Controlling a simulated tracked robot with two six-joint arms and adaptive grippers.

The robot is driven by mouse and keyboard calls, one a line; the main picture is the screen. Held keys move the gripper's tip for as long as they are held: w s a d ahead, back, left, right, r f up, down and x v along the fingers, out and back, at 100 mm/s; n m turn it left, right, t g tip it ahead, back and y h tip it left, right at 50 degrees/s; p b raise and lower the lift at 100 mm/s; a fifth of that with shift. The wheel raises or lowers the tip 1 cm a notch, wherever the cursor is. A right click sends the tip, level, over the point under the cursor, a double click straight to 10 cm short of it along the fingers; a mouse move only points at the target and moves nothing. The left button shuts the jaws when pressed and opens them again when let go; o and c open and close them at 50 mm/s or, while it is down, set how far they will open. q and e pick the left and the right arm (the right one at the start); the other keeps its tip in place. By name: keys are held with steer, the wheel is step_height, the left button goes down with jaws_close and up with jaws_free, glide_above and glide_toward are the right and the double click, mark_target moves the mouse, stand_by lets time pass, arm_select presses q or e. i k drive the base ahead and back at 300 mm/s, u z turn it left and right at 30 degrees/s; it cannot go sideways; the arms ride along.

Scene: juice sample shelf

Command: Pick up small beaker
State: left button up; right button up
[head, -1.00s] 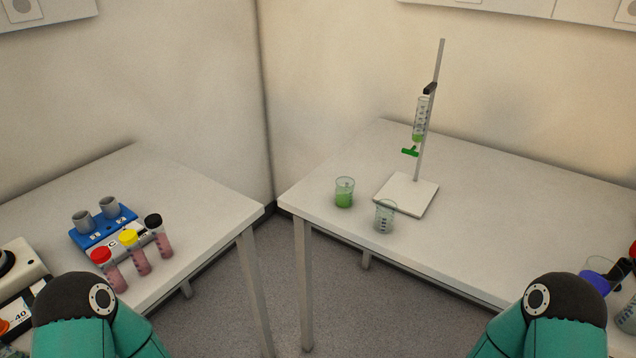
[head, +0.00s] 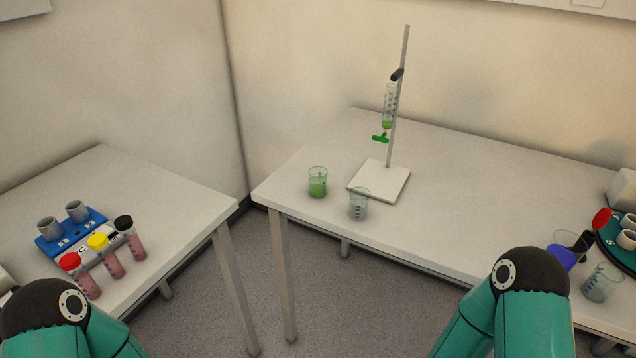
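A small beaker with green liquid (head: 317,184) stands upright on the right-hand table, near its left front corner. A second, clear beaker (head: 358,205) stands just to its right, beside the stand's base, and looks empty. A larger beaker (head: 601,283) is at the far right, by the table's front edge. At the lower left and lower right only teal and black links of my arms show.
A burette stand (head: 379,181) rises behind the beakers, its tube holding green liquid. A blue rack with grey cups (head: 71,233) and capped tubes (head: 112,262) are on the left table (head: 180,190). A dark green carousel (head: 612,252) is at far right. A floor gap separates the tables.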

mark_target(318, 175)
steer(key=z, duration=1.15)
steer(key=i, duration=0.1)
steer(key=u, duration=2.6)
steer(key=k, duration=1.05)
steer(key=z, duration=0.85)
steer(key=i, duration=1.1)
